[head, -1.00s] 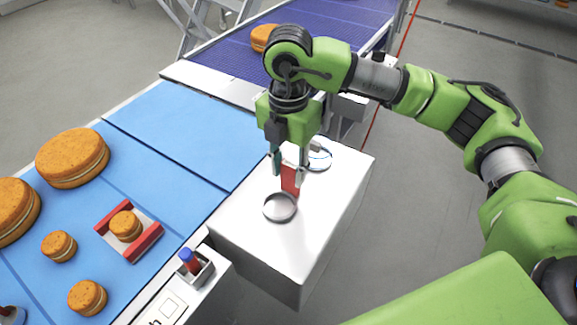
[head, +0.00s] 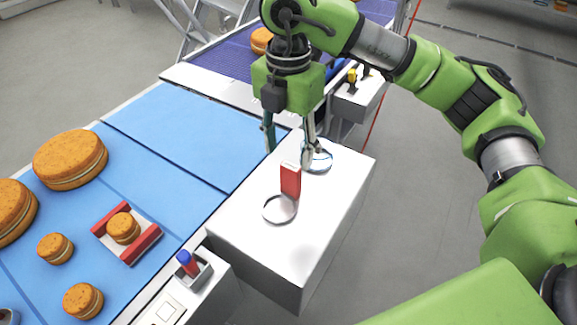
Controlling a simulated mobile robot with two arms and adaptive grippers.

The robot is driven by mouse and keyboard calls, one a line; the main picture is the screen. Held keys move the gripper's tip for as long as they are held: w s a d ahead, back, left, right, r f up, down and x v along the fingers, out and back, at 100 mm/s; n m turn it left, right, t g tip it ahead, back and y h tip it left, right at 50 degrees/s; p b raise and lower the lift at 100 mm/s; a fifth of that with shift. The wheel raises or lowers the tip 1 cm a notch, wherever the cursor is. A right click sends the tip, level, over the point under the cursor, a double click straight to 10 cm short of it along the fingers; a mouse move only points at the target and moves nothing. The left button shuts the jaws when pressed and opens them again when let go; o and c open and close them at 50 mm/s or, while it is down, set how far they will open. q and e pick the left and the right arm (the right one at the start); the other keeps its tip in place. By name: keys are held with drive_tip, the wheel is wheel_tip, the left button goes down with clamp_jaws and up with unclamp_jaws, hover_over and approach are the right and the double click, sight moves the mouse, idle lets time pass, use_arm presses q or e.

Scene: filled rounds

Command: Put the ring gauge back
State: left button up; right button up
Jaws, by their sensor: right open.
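The ring gauge (head: 291,182), a thin grey ring with an upright red grip plate at its far edge, lies on top of the white box (head: 315,220). My right gripper (head: 288,152) is open and empty, just above and behind the red plate, with its fingers pointing down and apart from it. My left gripper is not in view.
Left, several filled rounds lie on the blue belt (head: 165,130); one sits in a red-and-white holder (head: 143,246). A blue-and-red item (head: 187,262) stands in a grey holder.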

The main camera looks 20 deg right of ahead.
wheel_tip(320, 180, up, 6)
drive_tip(key=shift+f, duration=0.1)
drive_tip(key=shift+f, duration=0.1)
idle(0.5)
